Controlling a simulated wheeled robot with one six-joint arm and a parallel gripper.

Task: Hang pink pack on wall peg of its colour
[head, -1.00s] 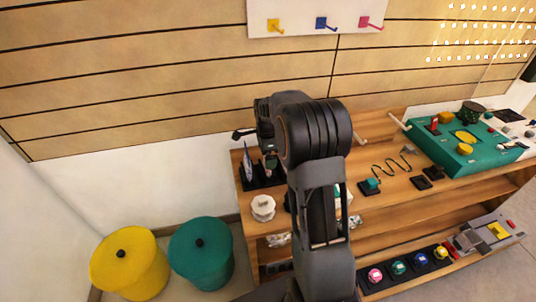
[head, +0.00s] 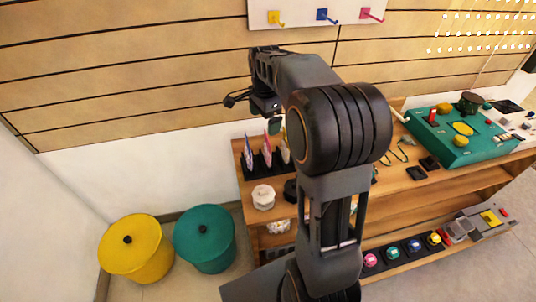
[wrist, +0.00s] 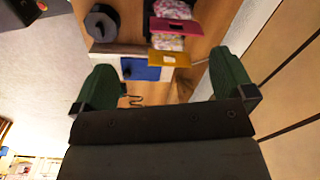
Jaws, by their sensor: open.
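The pink pack (head: 267,147) stands upright in a black rack on the wooden shelf unit. In the wrist view its pink top card (wrist: 174,25) and patterned body show beyond the yellow card. The pink peg (head: 370,14) on the white wall board is empty. My gripper (head: 274,126) is above the rack. In the wrist view its two green fingers (wrist: 163,68) are wide apart with nothing held between them. The pink card lies beyond the fingertips, apart from them.
A blue pack (head: 248,152) and a yellow pack (wrist: 170,58) share the rack. Yellow (head: 274,18) and blue (head: 322,15) pegs are empty. A white lidded jar (head: 263,197) stands in front. A teal box (head: 465,138) is at right. Yellow and teal bins stand on the floor.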

